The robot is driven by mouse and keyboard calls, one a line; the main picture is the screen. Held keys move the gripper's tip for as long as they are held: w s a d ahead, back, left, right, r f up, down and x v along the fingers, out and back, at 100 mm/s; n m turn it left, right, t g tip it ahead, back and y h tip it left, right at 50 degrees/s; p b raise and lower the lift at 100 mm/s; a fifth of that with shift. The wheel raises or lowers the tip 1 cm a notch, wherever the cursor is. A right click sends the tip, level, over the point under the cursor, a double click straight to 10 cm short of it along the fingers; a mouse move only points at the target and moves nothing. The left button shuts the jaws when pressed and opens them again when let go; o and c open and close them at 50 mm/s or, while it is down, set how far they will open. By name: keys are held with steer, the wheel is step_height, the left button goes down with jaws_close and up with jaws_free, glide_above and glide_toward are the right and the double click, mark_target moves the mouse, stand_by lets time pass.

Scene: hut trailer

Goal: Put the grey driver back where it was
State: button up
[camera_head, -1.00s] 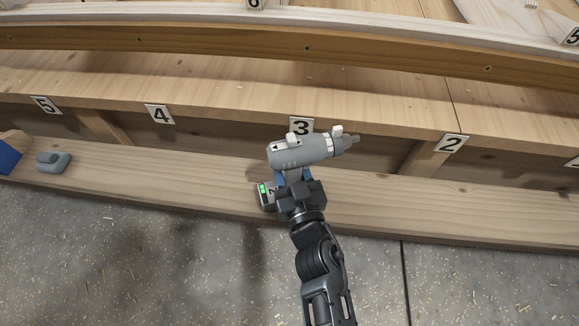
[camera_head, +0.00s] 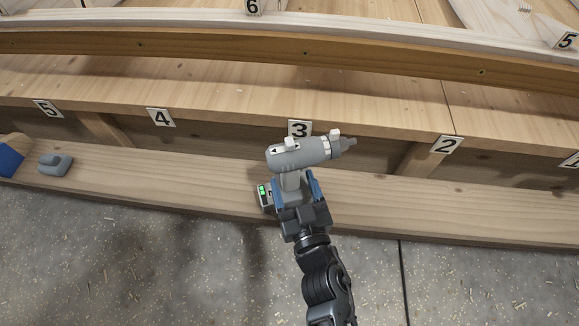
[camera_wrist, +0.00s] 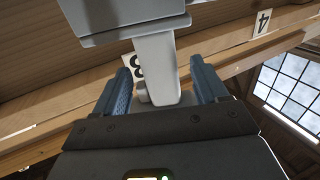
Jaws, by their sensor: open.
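The grey driver (camera_head: 300,153) stands upright on the lower wooden ledge, in front of the number 3 label (camera_head: 299,129). Its nose points right in the head view, and its base shows a green light at the left. My gripper (camera_head: 298,186) is open, with its blue fingers on either side of the driver's handle. In the wrist view the pale handle (camera_wrist: 157,68) stands between the two spread fingers (camera_wrist: 160,88), with a gap on each side. The driver's base is partly hidden behind my gripper in the head view.
The lower ledge (camera_head: 400,205) runs across the view, with labels 5, 4, 3 and 2 on the shelf edge above. A grey-blue object (camera_head: 55,164) and a blue item (camera_head: 10,160) lie at the left. The ledge right of the driver is clear.

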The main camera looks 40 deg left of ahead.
steer(key=p+v, duration=0.1)
steer(key=v, duration=0.6)
steer(key=shift+s+d, duration=0.2)
steer(key=shift+d, duration=0.05)
steer(key=s+d+r+m+t+h, duration=0.2)
steer(key=s+d+m+h, duration=0.15)
steer(key=d, duration=0.75)
steer(key=s+d+r+m+t+h, duration=0.2)
steer(key=s+d+h, duration=0.25)
steer(key=d, duration=0.65)
steer(key=s+d+r+m+h, duration=0.5)
steer(key=s+d+r, duration=0.7)
steer(key=r, duration=0.3)
steer(key=shift+s+d+h, duration=0.25)
steer(key=shift+s+h, duration=0.35)
steer(key=shift+h, duration=0.2)
